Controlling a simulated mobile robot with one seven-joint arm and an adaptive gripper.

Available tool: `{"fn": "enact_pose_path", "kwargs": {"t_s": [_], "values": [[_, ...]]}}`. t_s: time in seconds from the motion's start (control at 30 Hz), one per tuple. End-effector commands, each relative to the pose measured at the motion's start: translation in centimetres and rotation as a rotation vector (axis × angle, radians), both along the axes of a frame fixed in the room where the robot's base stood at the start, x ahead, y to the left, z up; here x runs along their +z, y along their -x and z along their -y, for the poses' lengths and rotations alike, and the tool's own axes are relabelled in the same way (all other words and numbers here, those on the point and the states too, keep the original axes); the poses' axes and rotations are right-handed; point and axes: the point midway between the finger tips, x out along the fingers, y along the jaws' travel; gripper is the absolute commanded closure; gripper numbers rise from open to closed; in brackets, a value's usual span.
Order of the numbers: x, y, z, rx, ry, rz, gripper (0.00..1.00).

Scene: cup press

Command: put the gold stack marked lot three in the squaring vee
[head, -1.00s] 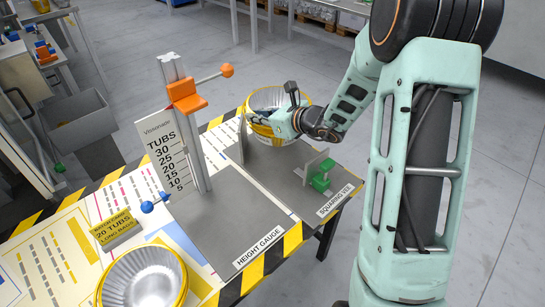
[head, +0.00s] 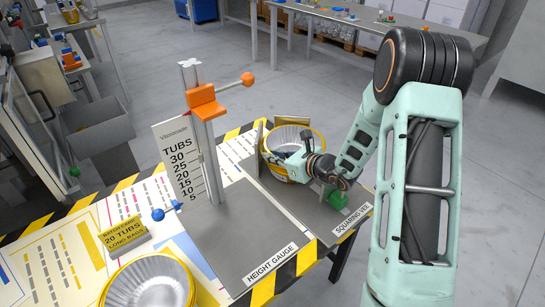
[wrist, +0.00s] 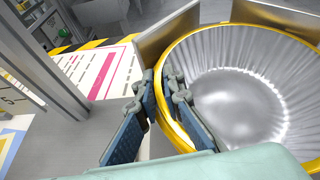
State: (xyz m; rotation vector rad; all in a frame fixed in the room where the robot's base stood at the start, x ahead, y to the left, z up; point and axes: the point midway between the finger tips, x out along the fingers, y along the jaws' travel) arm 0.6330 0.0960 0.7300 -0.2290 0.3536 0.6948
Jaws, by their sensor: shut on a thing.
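A gold-rimmed stack of silver foil tubs (head: 287,134) is at the far end of the squaring vee (head: 312,212), close to its upright plates. In the wrist view its gold rim (wrist: 176,131) fills the right side, with upright plates (wrist: 163,38) close beyond it. I cannot tell whether it touches them or rests on the base. My gripper (head: 297,160) is shut on the stack's near wall. In the wrist view my gripper (wrist: 160,98) has one finger outside the rim and one inside. No lot mark is readable on the stack.
A second gold-rimmed stack (head: 150,283) stands at the front left. The height gauge (head: 209,150) rises left of the vee. A green clamp part (head: 338,201) sits at the vee's near right. A yellow batch card block (head: 125,234) lies left.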

Motion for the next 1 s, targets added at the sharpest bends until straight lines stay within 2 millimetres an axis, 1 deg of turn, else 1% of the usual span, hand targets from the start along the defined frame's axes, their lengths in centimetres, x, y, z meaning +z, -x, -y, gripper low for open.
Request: {"fn": "enact_pose_path", "kwargs": {"t_s": [0.07,0.1,0.23,0.5,0.63,0.77,1.0], "values": [[0.1,0.0,0.0,0.0,0.0,0.0,1.0],[0.0,0.0,0.0,-0.001,0.001,-0.002,0.88],[0.0,0.0,0.0,0.0,0.0,-0.001,0.74],[0.1,0.1,0.1,0.0,0.0,-0.001,0.74],[0.5,0.7,0.6,-0.003,0.0,-0.001,0.74],[1.5,2.2,1.9,-0.004,0.001,-0.002,0.74],[3.5,5.9,5.0,-0.005,0.0,-0.001,0.74]]}}
